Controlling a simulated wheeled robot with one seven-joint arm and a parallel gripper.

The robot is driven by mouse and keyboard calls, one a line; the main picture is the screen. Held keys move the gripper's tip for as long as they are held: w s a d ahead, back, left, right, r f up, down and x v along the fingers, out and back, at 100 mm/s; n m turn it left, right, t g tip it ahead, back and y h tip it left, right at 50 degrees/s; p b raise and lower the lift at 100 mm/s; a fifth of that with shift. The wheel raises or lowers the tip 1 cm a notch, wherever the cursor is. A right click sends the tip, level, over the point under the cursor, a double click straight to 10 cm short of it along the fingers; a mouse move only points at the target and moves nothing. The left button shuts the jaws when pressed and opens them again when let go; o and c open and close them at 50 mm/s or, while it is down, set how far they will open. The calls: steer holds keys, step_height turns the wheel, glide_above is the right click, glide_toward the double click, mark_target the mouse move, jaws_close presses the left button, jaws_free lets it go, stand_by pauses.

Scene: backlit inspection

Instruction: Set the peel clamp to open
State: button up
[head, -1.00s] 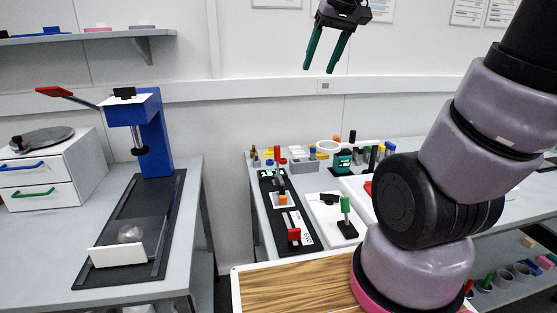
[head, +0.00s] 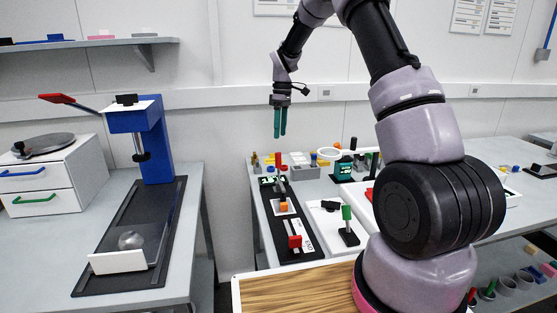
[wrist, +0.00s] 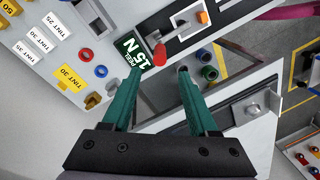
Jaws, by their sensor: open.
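The peel tester is a long black plate (head: 305,255) on the far bench in the head view. Its small display (wrist: 130,50) reads "PEEL 15 N" in the wrist view. A red upright handle (head: 278,160) stands near its far end; a red cylinder (wrist: 160,56) shows between my fingertips in the wrist view. I cannot tell the clamp's setting. My gripper (head: 280,135) is open and empty, teal fingers pointing down, above the plate's far end.
A green-topped post (head: 347,213) stands right of the plate, with a teal display unit (head: 343,168) behind it. Several small coloured parts line the bench's back. A blue press (head: 155,140) stands on the left bench. A wooden board (head: 290,290) lies in front.

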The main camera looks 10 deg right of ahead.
mark_target(279, 158)
steer(key=f, duration=0.7)
steer(key=s+a+f, duration=0.1)
steer(key=f, duration=0.2)
steer(key=shift+s+f, duration=0.1)
steer(key=shift+f, duration=0.3)
steer(key=shift+c, duration=0.3)
jaws_close()
steer(key=shift+d, duration=0.1)
stand_by(0.5)
